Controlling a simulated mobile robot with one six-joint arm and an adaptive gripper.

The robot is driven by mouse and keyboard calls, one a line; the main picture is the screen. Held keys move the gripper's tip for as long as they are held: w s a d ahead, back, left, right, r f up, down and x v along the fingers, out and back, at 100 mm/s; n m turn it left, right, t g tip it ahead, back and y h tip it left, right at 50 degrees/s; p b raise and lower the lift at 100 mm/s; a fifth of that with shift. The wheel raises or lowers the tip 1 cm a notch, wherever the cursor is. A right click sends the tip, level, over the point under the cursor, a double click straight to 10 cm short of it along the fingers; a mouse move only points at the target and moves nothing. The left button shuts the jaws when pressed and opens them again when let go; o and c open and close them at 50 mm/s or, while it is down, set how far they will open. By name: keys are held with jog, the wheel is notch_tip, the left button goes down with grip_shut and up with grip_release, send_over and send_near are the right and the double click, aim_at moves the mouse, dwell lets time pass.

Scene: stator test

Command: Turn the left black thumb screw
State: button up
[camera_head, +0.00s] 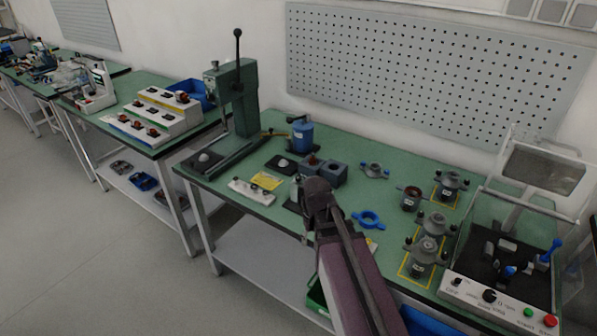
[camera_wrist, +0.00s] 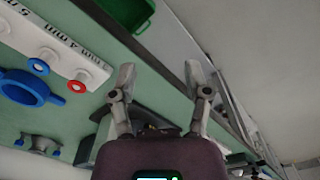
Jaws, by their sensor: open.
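The left black thumb screw cannot be singled out with certainty. Small dark knobs stick out beside the grey stator housings, one left (camera_head: 409,242) and one right (camera_head: 453,229) in the head view. One housing (camera_head: 422,266) sits in a yellow-outlined square, with another grey eared part (camera_head: 433,224) just behind it. My gripper (camera_head: 318,198) is to the left of these, above the bench's front part. In the wrist view my gripper (camera_wrist: 160,82) has its two fingers apart with nothing between them. No black thumb screw can be made out in the wrist view.
A blue ring (camera_head: 368,219) lies between my gripper and the housings. A test box (camera_head: 497,294) with a raised clear cover stands at the right. A green press (camera_head: 236,95) and blue pot (camera_head: 302,135) stand behind left. A white block (camera_wrist: 50,45) shows in the wrist view.

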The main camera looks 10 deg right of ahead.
aim_at(298, 177)
jog(key=w+r+n+p, duration=0.8)
jog(key=w+r+p, duration=1)
jog(key=w, duration=0.4)
jog(key=shift+w+r, duration=0.25)
jog(key=shift+r, duration=0.35)
jog(key=shift+f+b, duration=0.25)
jog(key=shift+b, duration=0.05)
notch_tip(298, 177, down, 13)
jog(key=b, duration=1.3)
jog(key=shift+f, duration=0.15)
grip_shut()
